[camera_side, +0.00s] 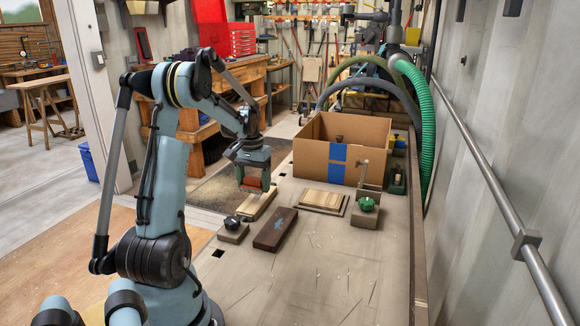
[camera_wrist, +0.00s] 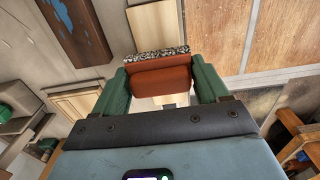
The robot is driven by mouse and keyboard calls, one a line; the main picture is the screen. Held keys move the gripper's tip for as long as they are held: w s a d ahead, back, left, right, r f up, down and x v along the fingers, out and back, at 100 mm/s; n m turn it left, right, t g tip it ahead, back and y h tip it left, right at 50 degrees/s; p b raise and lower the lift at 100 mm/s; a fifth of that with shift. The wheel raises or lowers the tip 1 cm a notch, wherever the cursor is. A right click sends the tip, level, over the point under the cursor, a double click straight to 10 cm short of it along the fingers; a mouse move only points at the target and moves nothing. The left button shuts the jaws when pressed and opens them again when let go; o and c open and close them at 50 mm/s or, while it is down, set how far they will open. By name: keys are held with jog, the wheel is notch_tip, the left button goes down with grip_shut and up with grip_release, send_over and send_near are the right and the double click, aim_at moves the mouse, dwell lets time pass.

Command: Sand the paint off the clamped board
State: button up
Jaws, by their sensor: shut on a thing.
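My gripper (camera_side: 253,181) is shut on an orange-red sanding block (camera_wrist: 163,78), one green finger on each side. The block's speckled edge shows in the wrist view. It also shows in the side view (camera_side: 252,182), just above a pale wooden board (camera_side: 258,204); I cannot tell whether they touch. A dark brown board (camera_side: 275,230) with a blue paint patch lies flat on the bench, nearer the side camera. It also shows at the upper left of the wrist view (camera_wrist: 72,32). I cannot tell whether a clamp grips either board.
A black-knobbed block (camera_side: 233,229) stands left of the dark board. A green-knobbed clamp (camera_side: 366,204) stands to the right, beside a flat pale panel (camera_side: 321,200). An open cardboard box (camera_side: 308,160) with blue tape stands behind. The bench (camera_side: 340,280) in front is clear.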

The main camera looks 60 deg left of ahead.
aim_at(256, 200)
notch_tip(256, 200, down, 4)
jog(key=shift+r, duration=0.2)
jog(key=shift+w+a+f, duration=0.25)
jog(key=shift+w+a, duration=0.5)
jog(key=shift+w, duration=0.05)
jog(key=shift+c, duration=0.3)
jog(key=shift+w+a, duration=0.55)
jog(key=shift+a, duration=0.05)
jog(key=shift+s+d, duration=1.1)
jog(key=shift+s+d+r, duration=0.15)
jog(key=shift+r, duration=0.5)
jog(key=shift+s+d+r, duration=0.1)
jog(key=shift+d+r, duration=0.05)
jog(key=shift+r, duration=3.35)
